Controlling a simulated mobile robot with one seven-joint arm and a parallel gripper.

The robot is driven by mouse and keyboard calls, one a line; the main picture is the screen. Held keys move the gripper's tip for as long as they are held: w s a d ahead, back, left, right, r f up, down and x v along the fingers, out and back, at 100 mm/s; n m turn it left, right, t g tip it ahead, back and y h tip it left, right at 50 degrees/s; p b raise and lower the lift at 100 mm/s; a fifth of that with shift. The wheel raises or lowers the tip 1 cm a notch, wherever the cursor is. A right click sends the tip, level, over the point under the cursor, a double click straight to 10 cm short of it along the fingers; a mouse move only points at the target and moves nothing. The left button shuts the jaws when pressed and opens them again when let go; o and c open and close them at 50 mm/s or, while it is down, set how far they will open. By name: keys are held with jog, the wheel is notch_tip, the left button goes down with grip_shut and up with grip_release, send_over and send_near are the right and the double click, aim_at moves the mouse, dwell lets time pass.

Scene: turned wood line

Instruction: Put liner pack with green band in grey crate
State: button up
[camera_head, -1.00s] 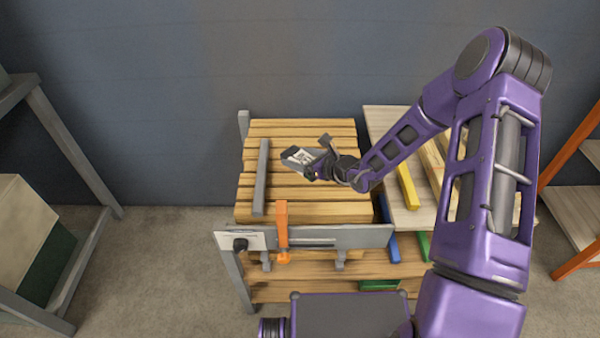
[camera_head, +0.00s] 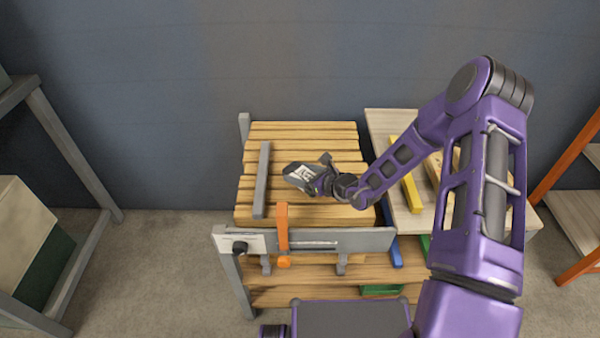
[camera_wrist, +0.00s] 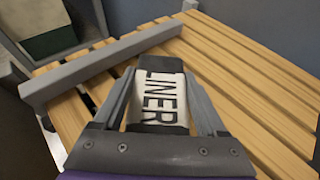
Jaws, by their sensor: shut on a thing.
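A liner pack with dark ends and a white label reading LINER (camera_wrist: 160,100) is between the two fingers of my gripper (camera_wrist: 158,82) in the wrist view. The gripper is shut on it. In the head view the pack (camera_head: 300,174) appears over the slatted wooden bench top, with my gripper (camera_head: 318,178) at its right. The gap between pack and slats cannot be told. No green band shows on the visible faces of this pack. I cannot make out a grey crate in either view.
A grey bar (camera_head: 261,180) lies across the left of the slatted bench (camera_head: 300,135). An orange clamp (camera_head: 282,225) stands at its front edge. A pale board (camera_head: 385,125) with a yellow bar (camera_head: 410,190) is at right. A beige-and-green box (camera_head: 22,225) stands on the left rack.

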jog(key=o, duration=1.3)
jog(key=shift+f, duration=0.15)
jog(key=shift+o, duration=0.2)
